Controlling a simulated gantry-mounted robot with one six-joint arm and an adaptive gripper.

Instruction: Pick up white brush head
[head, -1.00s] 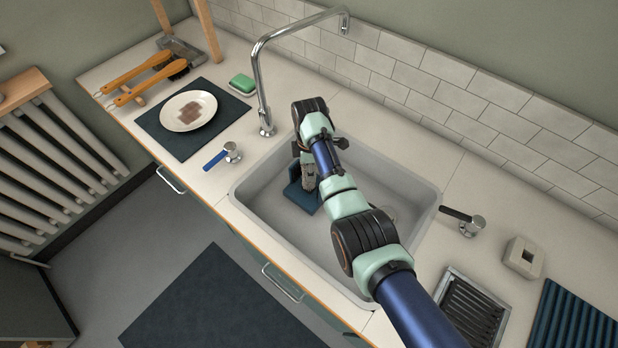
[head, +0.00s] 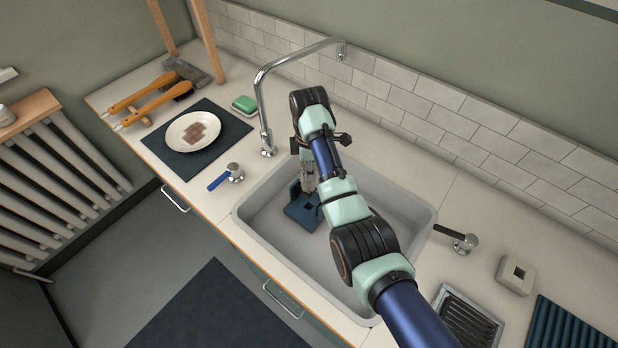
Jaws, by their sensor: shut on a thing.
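My gripper (head: 308,187) points down into the grey sink, seen in the head view partly behind my own wrist. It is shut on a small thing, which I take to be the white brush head. Its outline is mostly hidden by the fingers and blends with their pale grey. A dark blue fixture (head: 297,213) stands in the sink just below the fingertips. It has an upright back wall and a flat base with a dark square opening. The fingertips are close above or beside this opening; I cannot tell the exact gap.
The sink rim (head: 262,252) surrounds the fixture. The tap (head: 264,105) arches at the left back. A cream block with a square hole (head: 515,273) and a drain grate (head: 468,318) are at the right. A plate (head: 180,134), a green sponge (head: 245,104) and wooden-handled brushes (head: 150,103) stand left.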

